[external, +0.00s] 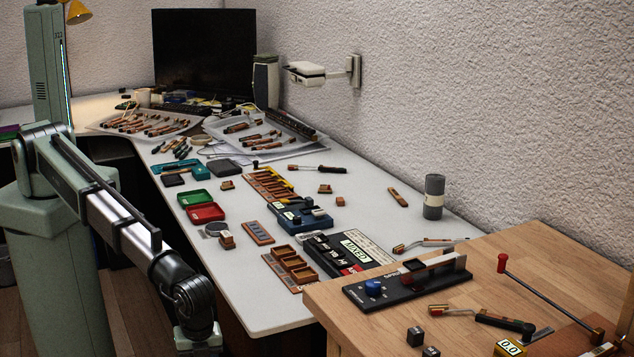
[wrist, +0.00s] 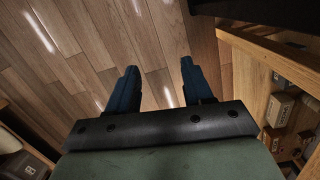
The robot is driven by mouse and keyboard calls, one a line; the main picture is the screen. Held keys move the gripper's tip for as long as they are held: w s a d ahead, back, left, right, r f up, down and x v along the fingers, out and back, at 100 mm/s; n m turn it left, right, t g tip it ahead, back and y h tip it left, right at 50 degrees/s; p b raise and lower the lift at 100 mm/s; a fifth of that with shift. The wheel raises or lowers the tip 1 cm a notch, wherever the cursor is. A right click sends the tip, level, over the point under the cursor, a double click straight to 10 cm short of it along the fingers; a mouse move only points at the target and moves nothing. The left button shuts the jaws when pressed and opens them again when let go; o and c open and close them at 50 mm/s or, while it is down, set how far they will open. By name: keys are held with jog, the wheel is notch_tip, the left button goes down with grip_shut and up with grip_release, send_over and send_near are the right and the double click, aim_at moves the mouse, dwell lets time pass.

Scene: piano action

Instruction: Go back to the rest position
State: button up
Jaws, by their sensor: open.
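My gripper (wrist: 160,84) shows in the wrist view with its two dark blue fingers spread apart and nothing between them. It points down over the wooden floor (wrist: 95,55). In the external view my arm hangs low at the left, in front of the white table (external: 275,312). The fingers are cut off below the frame's bottom edge there. The gripper is apart from the table and from everything on it.
A wooden workbench (external: 540,245) stands at the right with a black device (external: 408,285) on it. Trays, small boxes and tools cover much of the white table. In the wrist view, wooden furniture (wrist: 245,75) stands close at the right. Open floor lies below the gripper.

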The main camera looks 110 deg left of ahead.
jog(key=s+a+f+n+g, duration=0.3)
jog(key=s+a+f+n, duration=0.2)
jog(key=s+a+f, duration=1.25)
jog(key=s+a+f+n+g, duration=0.1)
jog(key=s+a, duration=0.4)
jog(key=s, duration=0.8)
jog(key=s+a+f+n+g+h, duration=0.1)
jog(key=s+a+f+n, duration=0.3)
jog(key=s, duration=0.9)
jog(key=shift+s+a+f+n+g, duration=0.3)
jog(key=shift+a+f, duration=0.1)
jog(key=shift+a, duration=0.6)
